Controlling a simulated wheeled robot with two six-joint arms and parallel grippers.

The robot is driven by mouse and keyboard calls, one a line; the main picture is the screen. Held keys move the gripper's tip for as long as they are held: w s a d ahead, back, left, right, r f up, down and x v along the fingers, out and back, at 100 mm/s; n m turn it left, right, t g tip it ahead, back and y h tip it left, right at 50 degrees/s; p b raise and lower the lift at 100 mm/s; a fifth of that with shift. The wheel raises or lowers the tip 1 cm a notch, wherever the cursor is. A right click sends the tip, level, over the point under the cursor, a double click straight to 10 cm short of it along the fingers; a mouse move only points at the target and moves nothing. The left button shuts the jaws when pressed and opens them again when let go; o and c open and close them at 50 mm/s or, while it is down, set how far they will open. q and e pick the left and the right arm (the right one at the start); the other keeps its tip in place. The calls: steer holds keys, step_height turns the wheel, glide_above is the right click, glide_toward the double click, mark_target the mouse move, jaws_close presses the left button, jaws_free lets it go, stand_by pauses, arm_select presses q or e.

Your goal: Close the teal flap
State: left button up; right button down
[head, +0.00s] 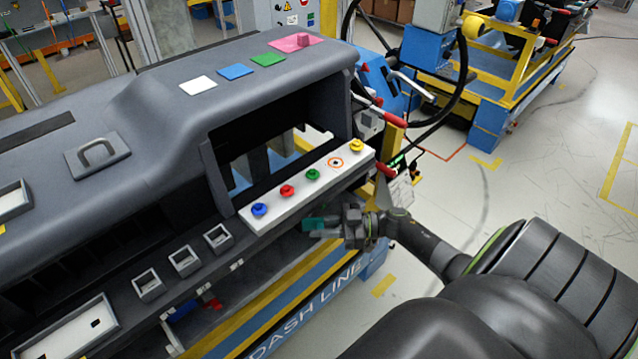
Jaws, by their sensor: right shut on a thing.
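The teal flap (312,224) shows as a small teal piece just below the white button strip, at the front of the dashboard module. Much of it is hidden by my right gripper. My right gripper (328,227) reaches in from the right and is shut on the flap. The flap's hinge and its exact angle cannot be made out. My left gripper is not in view.
The white strip (245,219) with several coloured buttons lies right above my right gripper. Square sockets (184,260) line the front ledge to the left. A handle (97,152) and coloured tiles (236,72) sit on top. Open floor lies to the right.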

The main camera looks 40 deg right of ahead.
steer(key=n+g+y+b, duration=0.1)
steer(key=g+b, duration=0.1)
steer(key=w+n+g+y+b, duration=0.1)
steer(key=g+b, duration=0.1)
steer(key=b, duration=0.1)
steer(key=d+n+g+b, duration=0.1)
steer(key=n+g+b, duration=0.1)
steer(key=b, duration=0.1)
steer(key=shift+w+f+y, duration=0.25)
steer(key=shift+f+y, duration=0.05)
steer(key=shift+y, duration=0.1)
steer(key=shift+w+d+r+n+g+b, duration=0.1)
steer(key=shift+d+r+n+g+b, duration=0.05)
steer(key=shift+n+g+b, duration=0.65)
steer(key=c, duration=1.4)
jaws_free()
steer(key=shift+r, duration=0.1)
steer(key=shift+o, duration=0.5)
steer(key=shift+r, duration=0.1)
steer(key=shift+w+r, duration=0.1)
steer(key=shift+r, duration=0.05)
